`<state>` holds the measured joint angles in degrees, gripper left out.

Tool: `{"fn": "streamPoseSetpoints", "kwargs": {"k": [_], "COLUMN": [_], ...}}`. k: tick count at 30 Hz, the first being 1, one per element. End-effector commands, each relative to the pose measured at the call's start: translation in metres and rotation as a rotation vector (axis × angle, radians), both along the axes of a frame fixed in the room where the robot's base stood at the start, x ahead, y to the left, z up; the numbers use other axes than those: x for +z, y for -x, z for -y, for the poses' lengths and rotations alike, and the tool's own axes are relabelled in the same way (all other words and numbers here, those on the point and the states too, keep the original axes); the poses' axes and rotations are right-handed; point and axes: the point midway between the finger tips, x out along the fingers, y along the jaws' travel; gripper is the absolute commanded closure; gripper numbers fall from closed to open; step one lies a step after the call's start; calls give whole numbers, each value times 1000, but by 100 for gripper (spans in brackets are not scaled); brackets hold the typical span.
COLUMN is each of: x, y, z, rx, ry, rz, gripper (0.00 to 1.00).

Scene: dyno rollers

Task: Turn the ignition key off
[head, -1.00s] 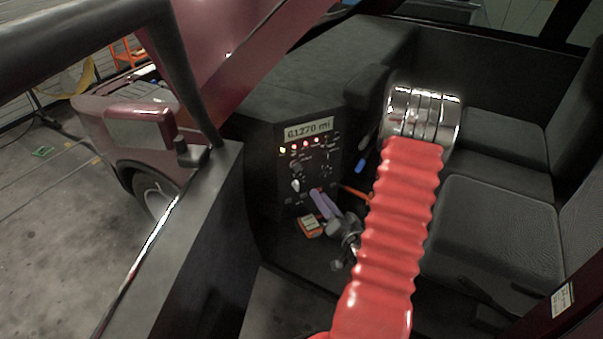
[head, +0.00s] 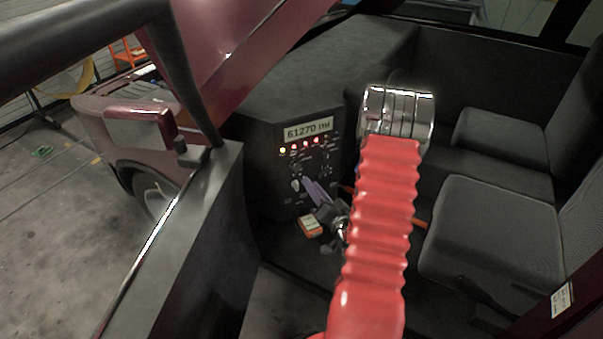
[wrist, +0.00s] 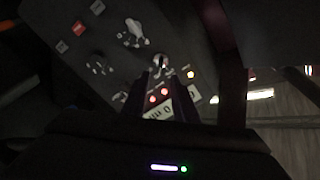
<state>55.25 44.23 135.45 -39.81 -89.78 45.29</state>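The black dashboard panel (head: 307,185) carries a lit display (head: 308,130), a row of small warning lights (head: 305,146) and several switches. A silver key-like part (head: 295,185) sits on its lower left; I cannot tell for sure that it is the ignition key. My gripper (head: 313,186) is in front of the lower panel, just right of this part, partly behind my red arm. In the wrist view, a silver knob (wrist: 162,66) shows by the fingertips of my gripper (wrist: 160,78), with red lights visible between the fingers. The gripper looks narrowly open and empty; contact cannot be told.
An orange-and-white box-like item (head: 311,226) is close below the gripper. The vehicle door (head: 190,245) stands to the left, and grey seats (head: 490,225) are to the right.

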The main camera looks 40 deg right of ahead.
Motion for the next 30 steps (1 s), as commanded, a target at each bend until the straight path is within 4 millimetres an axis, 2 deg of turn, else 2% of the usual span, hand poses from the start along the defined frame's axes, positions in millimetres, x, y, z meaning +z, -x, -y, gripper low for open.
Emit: {"fn": "streamPoseSetpoints", "kwargs": {"k": [9, 15, 27, 30], "x": [0, 0, 0, 0], "y": [-49, -71, -78, -78], "z": [12, 19, 21, 21], "rx": [3, 1, 1, 1], "ry": [2, 1, 0, 0], "rz": [-1, 0, -1, 0], "gripper": [74, 74, 74, 80]}}
